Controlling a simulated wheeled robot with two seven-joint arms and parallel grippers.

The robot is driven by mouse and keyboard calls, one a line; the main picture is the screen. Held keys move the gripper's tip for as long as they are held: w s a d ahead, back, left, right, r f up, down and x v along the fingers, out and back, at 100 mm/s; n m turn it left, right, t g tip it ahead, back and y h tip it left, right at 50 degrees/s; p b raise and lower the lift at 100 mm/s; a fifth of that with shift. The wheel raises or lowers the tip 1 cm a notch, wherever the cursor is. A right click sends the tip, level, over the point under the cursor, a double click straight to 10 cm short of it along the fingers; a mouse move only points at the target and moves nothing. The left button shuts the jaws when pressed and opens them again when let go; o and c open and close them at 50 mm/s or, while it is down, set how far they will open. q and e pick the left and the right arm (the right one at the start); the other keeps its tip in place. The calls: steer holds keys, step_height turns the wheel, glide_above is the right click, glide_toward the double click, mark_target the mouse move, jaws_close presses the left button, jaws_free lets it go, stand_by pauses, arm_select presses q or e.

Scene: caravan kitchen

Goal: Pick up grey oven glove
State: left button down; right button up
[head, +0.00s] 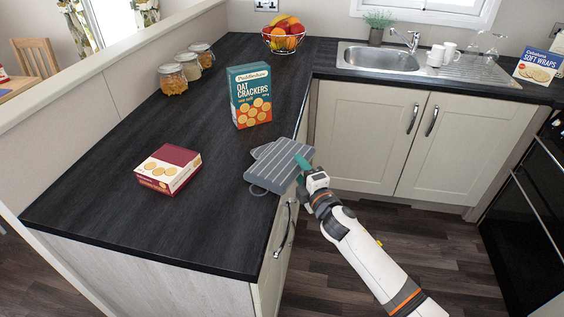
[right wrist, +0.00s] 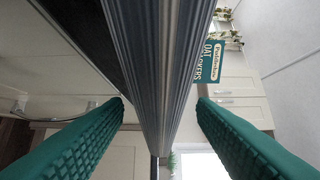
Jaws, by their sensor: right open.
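The grey oven glove (head: 276,166) has pale stripes and lies on the dark worktop, its right part at the worktop's edge. My right gripper (head: 303,165) is at the glove's right end, beside the worktop edge. In the right wrist view the glove (right wrist: 155,60) shows edge-on as a ribbed grey band between the two green fingers of my right gripper (right wrist: 161,103). Those fingers stand apart, with a gap to the glove on both sides. My left gripper is not in view.
An oat crackers box (head: 250,97) stands just behind the glove. A red and cream box (head: 168,169) lies to its left. Jars (head: 188,64), a fruit bowl (head: 283,37) and a sink (head: 379,58) are farther back. The front left worktop is clear. A drawer handle (head: 285,231) juts out below the edge.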

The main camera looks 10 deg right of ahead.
steer(key=shift+x, duration=1.15)
steer(key=c, duration=1.1)
